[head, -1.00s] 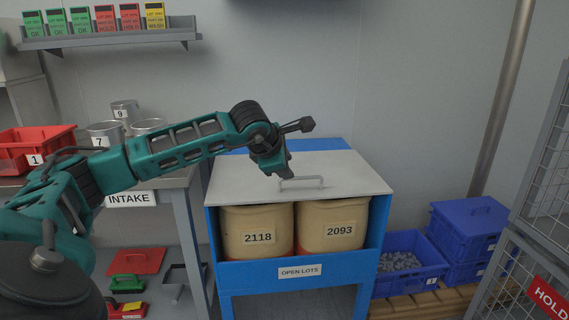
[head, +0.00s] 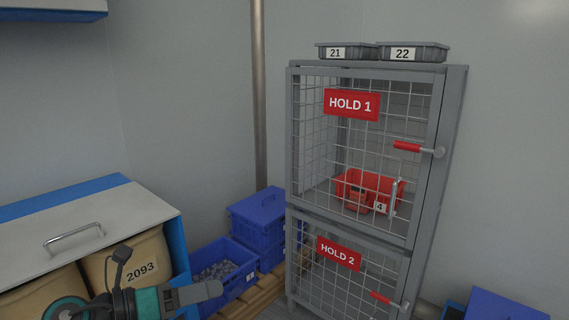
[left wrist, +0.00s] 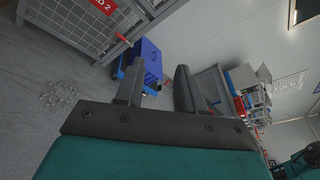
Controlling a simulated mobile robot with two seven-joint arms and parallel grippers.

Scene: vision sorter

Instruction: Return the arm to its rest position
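My left gripper (head: 205,291) is at the bottom of the head view, in front of the blue lot cabinet, pointing right. In the left wrist view its two dark fingers (left wrist: 159,70) stand apart with nothing between them, so it is open and empty. Most of my left arm is below the head view. My right gripper is not in view.
The lot cabinet (head: 140,204) with drum 2093 (head: 128,270) is at left. A blue crate of grey parts (head: 240,280) and stacked blue crates (head: 258,224) stand beside the mesh cage (head: 418,243). Its HOLD 1 compartment, door closed, holds red bin 4 (head: 352,187).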

